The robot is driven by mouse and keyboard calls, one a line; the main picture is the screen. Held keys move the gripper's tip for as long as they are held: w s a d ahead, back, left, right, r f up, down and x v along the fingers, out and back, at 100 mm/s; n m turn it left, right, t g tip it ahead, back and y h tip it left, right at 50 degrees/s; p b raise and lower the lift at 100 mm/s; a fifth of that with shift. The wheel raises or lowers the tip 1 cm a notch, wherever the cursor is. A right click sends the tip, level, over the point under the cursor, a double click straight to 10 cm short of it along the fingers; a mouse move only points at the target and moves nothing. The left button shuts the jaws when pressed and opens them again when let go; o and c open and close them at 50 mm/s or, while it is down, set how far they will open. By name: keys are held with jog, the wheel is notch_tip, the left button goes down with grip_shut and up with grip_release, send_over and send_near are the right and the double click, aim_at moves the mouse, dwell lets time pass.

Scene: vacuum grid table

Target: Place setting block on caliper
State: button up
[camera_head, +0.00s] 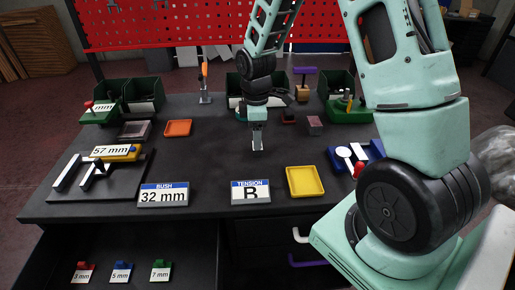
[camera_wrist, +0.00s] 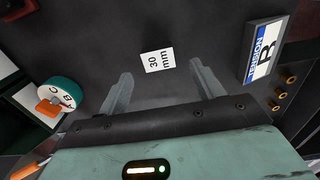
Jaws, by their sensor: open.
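My gripper (camera_head: 257,148) is open above the middle of the black table; its two spread fingers show in the wrist view (camera_wrist: 160,85). A white label reading 30 mm (camera_wrist: 157,60) lies beyond and between the fingertips, not gripped. I cannot tell whether a block lies under it. At the left of the table, a dark plate (camera_head: 128,186) carries pale bars, which look like the caliper (camera_head: 68,172). A yellow block marked 57 mm (camera_head: 128,152) sits at its back. Red 3 mm (camera_head: 82,272), blue 5 mm (camera_head: 121,272) and green 7 mm (camera_head: 160,271) blocks lie in the open drawer.
Green bins (camera_head: 128,95) line the back. A lettered dial (camera_wrist: 60,93) shows in the wrist view.

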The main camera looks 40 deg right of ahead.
jog(key=f, duration=0.4)
jog(key=shift+d+f+p, duration=0.2)
jog(key=shift+f+p, duration=0.2)
jog(key=c, duration=1.3)
jog(key=shift+r, duration=0.1)
